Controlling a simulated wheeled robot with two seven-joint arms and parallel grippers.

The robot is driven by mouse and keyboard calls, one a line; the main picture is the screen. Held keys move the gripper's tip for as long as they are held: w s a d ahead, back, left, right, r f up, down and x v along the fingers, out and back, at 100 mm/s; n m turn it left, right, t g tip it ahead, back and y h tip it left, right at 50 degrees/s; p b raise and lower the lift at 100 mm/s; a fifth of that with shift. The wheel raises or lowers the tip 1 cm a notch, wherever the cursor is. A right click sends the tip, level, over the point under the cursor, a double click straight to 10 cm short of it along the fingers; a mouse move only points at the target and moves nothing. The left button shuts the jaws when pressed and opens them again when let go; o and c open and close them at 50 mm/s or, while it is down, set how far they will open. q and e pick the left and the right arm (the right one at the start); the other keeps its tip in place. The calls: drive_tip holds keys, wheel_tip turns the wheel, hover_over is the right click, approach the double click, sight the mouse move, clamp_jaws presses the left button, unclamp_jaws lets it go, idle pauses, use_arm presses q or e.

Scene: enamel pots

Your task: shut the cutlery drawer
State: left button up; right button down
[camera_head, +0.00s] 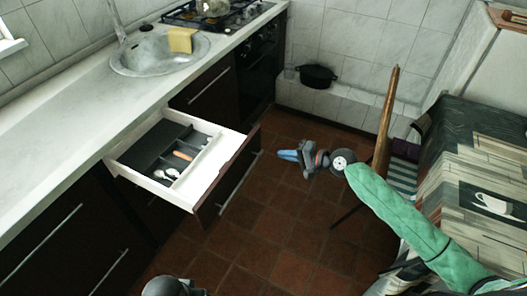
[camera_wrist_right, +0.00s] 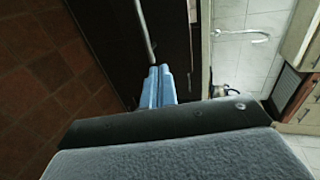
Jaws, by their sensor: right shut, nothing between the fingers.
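The cutlery drawer stands pulled out from under the counter in the head view, its white side wall (camera_head: 196,194) and dark front panel (camera_head: 230,171) showing. It has a dark divided insert (camera_head: 150,146) holding an orange-handled piece (camera_head: 183,155) and spoons (camera_head: 166,174). My right gripper (camera_head: 280,154) is shut and empty, to the right of the drawer front and apart from it in the picture. Its blue fingers (camera_wrist_right: 156,86) lie together in the wrist view, before a dark cabinet surface with a metal bar handle (camera_wrist_right: 144,30). My left gripper is out of view.
The counter (camera_head: 62,112) with sink (camera_head: 158,54), yellow cloth (camera_head: 181,40) and hob (camera_head: 215,14) runs above the drawer. A black pot (camera_head: 317,76) stands on the tiled ledge. A table (camera_head: 485,165) is at right. Tiled floor (camera_head: 290,215) between is open.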

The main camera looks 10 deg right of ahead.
sight(252, 150)
drive_tip(key=p+x, duration=0.2)
drive_tip(key=x, duration=0.7)
drive_tip(key=shift+a, duration=0.15)
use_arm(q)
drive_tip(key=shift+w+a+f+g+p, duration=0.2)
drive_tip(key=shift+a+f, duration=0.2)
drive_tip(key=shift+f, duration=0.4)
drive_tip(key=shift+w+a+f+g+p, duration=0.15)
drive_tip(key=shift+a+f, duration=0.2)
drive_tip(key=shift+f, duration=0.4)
use_arm(e)
drive_tip(key=shift+w+a+f, duration=0.25)
drive_tip(key=shift+a, duration=0.05)
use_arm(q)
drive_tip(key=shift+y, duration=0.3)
